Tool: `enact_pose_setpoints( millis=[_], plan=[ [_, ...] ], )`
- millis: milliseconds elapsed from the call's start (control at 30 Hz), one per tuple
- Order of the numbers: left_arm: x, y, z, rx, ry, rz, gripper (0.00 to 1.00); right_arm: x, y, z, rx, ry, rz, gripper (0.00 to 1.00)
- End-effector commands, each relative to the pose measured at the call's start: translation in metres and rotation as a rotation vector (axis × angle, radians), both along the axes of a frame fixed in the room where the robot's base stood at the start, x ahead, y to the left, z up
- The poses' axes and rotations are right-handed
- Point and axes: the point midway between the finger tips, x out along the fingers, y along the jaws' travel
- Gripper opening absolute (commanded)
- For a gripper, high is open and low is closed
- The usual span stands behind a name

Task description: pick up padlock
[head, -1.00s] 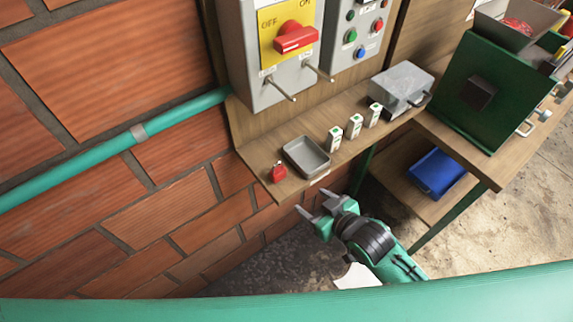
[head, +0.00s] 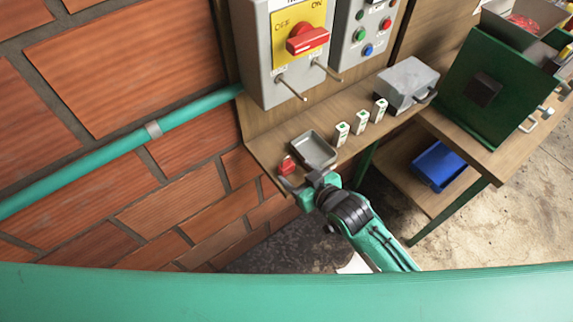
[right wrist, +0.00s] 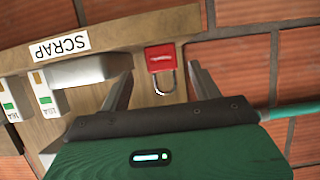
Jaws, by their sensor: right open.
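The red padlock (head: 287,166) lies near the left end of the wooden shelf, left of a grey tray. In the right wrist view the padlock (right wrist: 160,60) shows its red body and a metal shackle pointing towards my gripper. My right gripper (head: 301,184) is at the shelf's front edge, just in front of the padlock. In the right wrist view its fingers (right wrist: 161,84) are spread on either side of the padlock's shackle, with nothing held. Whether they touch the shelf I cannot tell. My left gripper is not in view.
The grey tray (head: 315,150) sits right beside my right gripper; a SCRAP label (right wrist: 62,47) is on the shelf edge. Several small white boxes (head: 342,133) and a grey metal box (head: 405,84) stand further right. A switch box (head: 287,50) with rods hangs above.

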Motion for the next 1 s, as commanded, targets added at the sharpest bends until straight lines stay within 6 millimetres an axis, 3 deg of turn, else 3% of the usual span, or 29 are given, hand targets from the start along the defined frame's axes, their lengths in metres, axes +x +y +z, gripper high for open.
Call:
enact_pose_setpoints(
  millis=[267, 500, 767, 1000],
  plan=[
    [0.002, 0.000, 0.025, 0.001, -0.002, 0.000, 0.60, 0.022, 0.020, -0.002, 0.000, 0.001, 0.000, 0.64],
    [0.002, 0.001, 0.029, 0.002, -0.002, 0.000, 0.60, 0.037, 0.030, -0.014, 0.001, -0.001, 0.000, 0.64],
    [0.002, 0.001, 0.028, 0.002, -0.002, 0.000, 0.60, 0.037, 0.031, -0.015, 0.000, 0.000, 0.000, 0.64],
    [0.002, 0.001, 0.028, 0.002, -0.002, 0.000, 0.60, 0.037, 0.030, -0.015, 0.000, 0.000, 0.000, 0.17]
  ],
)
